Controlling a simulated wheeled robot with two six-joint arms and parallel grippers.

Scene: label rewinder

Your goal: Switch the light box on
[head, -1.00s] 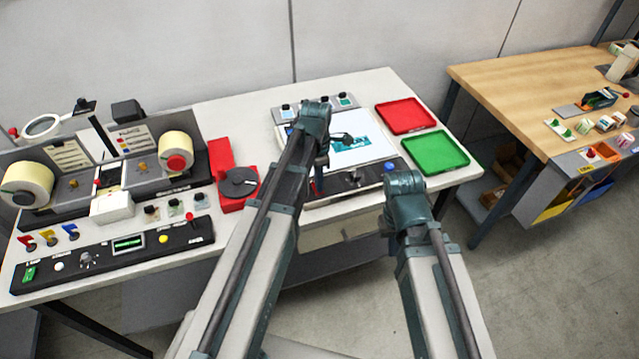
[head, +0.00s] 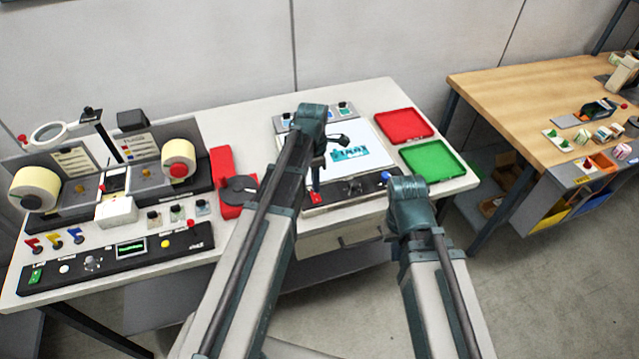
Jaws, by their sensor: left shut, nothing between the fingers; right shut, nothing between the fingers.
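The light box (head: 378,158) stands on the white bench, with a bright white top and a teal printed piece (head: 347,153) on it. I cannot tell from the top alone whether it is lit. Its dark front panel (head: 340,190) has a red switch (head: 316,198) at the left, a knob (head: 355,187) and a blue button (head: 385,176). My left gripper (head: 317,183) is shut and empty, pointing down just above the red switch; I cannot tell whether they touch. My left arm hides part of the box. My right gripper is hidden behind its own arm.
A red tray (head: 404,124) and a green tray (head: 433,160) lie right of the box. The label rewinder (head: 130,185) fills the bench's left side, with a red dispenser (head: 224,172) between. A wooden table (head: 500,95) stands at the right, across a floor gap.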

